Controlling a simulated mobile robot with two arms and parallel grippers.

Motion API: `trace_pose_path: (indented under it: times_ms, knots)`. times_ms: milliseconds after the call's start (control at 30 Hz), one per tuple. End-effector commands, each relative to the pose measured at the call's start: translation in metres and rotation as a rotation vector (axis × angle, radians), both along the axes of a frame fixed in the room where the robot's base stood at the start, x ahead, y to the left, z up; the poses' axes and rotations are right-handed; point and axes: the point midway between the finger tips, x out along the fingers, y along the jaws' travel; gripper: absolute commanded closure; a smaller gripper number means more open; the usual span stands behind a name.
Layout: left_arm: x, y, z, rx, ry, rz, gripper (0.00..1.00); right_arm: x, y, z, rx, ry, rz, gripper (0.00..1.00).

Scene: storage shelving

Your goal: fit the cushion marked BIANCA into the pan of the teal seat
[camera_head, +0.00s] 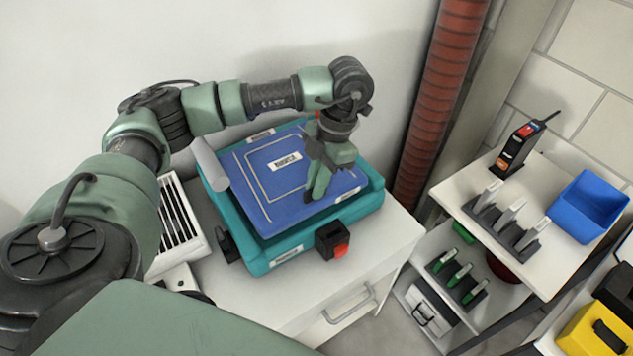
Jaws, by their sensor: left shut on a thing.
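The blue cushion (265,190) has pale line markings and a white label that seems to read BIANCA. It lies over the pan of the teal seat (335,214), slightly turned against the rim, with its front side face showing. I cannot tell how deep it sits in the pan. My left gripper (312,194) reaches down from above and is shut on the cushion at its right part, hiding some of its surface. The seat carries small white labels and stands on a white cabinet (375,262). My right gripper is not in view.
A black block with a red button (332,241) sits at the seat's front. A grey roller (209,165) and white slatted unit (178,226) stand left. A rusty red pipe (436,105) rises behind right. Shelving with a blue bin (588,206) stands at the right.

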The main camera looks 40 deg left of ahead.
Motion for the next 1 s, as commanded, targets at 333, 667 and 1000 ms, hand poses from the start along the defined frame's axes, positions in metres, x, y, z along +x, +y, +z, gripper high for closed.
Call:
trace_pose_path:
  times_ms: [333, 667, 1000]
  knots:
    - [0.0, 0.0, -0.011, 0.0, 0.0, 0.0, 1.0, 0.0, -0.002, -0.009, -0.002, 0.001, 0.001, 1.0]
    - [0.0, 0.0, -0.017, 0.0, 0.0, 0.0, 1.0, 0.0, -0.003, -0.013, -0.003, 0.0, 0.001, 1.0]
    - [0.0, 0.0, -0.017, 0.0, 0.0, 0.0, 0.77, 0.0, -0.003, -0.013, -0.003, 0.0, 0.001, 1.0]
